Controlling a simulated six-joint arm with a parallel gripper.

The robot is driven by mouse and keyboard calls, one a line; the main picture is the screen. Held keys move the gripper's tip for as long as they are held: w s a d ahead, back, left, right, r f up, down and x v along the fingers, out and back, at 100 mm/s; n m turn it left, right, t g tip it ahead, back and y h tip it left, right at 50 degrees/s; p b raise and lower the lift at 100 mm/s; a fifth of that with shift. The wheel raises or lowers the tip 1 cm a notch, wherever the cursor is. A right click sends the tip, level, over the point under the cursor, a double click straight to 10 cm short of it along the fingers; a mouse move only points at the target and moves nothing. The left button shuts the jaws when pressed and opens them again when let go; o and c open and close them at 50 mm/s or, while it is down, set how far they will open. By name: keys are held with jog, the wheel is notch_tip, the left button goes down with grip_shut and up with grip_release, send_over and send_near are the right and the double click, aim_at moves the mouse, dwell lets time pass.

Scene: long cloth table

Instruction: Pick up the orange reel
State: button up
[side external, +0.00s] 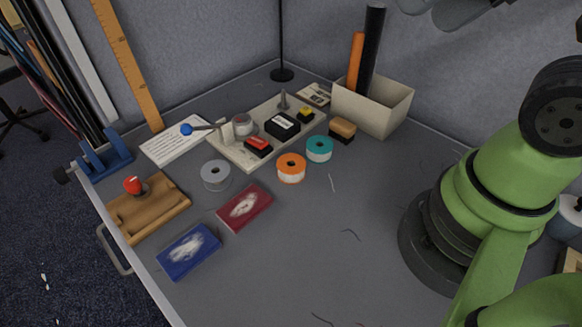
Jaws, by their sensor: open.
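The orange reel (291,162) lies flat on the grey table (300,240), with its orange flange and centre hole facing up and white winding below. It stands close to a teal reel (319,144) at its upper right. A grey reel (215,168) lies apart to its left. I cannot make out my gripper's fingers. Only rounded grey parts show, cut off at the top right edge, and I cannot tell what they belong to. Nothing is touching the orange reel from above.
Behind the reel is a pale tray (229,156) with ink pads and small items. A tan block (342,129) and cream box (385,113) with upright tubes stand behind right. Red (243,207) and blue (188,252) boxes lie front left. Table right of the reel is mostly clear.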

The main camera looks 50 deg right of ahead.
jog(key=shift+w, duration=0.1)
jog(key=shift+c, duration=0.4)
jog(key=g+h, duration=0.2)
jog(key=g, duration=0.4)
send_over(291, 165)
notch_tip(291, 165, down, 17)
jog(key=shift+m+g, duration=0.3)
jog(key=shift+g, duration=0.3)
jog(key=f, duration=0.8)
jog(key=shift+a, duration=0.25)
jog(key=shift+s+f, duration=0.15)
jog(key=shift+f, duration=1.4)
jog(key=shift+s+f, duration=0.15)
jog(key=shift+f, duration=1.35)
jog(key=c, duration=0.6)
